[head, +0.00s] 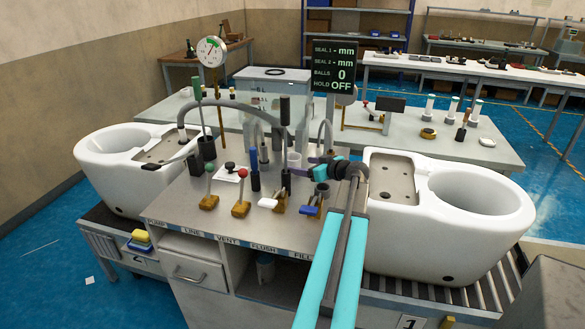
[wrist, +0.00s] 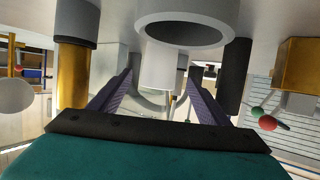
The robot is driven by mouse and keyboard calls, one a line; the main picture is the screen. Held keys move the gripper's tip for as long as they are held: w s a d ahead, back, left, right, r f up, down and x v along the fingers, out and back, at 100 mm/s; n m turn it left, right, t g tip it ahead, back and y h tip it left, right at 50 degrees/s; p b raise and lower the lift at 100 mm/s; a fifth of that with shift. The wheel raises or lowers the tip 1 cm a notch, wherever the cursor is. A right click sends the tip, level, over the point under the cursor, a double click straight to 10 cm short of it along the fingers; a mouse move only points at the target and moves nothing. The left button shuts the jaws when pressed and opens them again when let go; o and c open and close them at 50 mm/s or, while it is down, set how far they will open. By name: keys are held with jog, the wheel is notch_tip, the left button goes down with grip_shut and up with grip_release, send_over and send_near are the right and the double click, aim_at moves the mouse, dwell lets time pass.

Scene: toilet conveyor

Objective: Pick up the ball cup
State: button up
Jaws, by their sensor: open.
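A small pale cup (head: 294,160), which looks like the ball cup, stands on the grey bench top in the head view. My gripper (head: 314,166) is just to its right at about bench-top height, apart from it as far as I can tell. In the wrist view the picture is upside down, and my jaws (wrist: 159,82) are spread. A pale cylinder (wrist: 160,68) shows in the gap between them. A wide grey round opening (wrist: 187,27) is above it in the picture; I cannot tell which of these is the cup. Nothing appears held.
Levers with red (head: 242,174) and white (head: 268,203) handles line the bench front. White toilet bowls stand left (head: 100,168) and right (head: 440,255). A display (head: 333,67) stands behind.

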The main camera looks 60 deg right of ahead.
aim_at(298, 164)
jog(key=shift+w+d+f+p, duration=0.15)
jog(key=shift+w+p, duration=0.15)
jog(key=shift+w, duration=0.15)
jog(key=shift+p+x, duration=0.8)
jog(key=shift+x, duration=1.3)
jog(key=shift+f, duration=0.1)
jog(key=shift+s, duration=0.1)
jog(key=c, duration=1.2)
notch_tip(298, 164, up, 10)
jog(key=shift+b, duration=1.1)
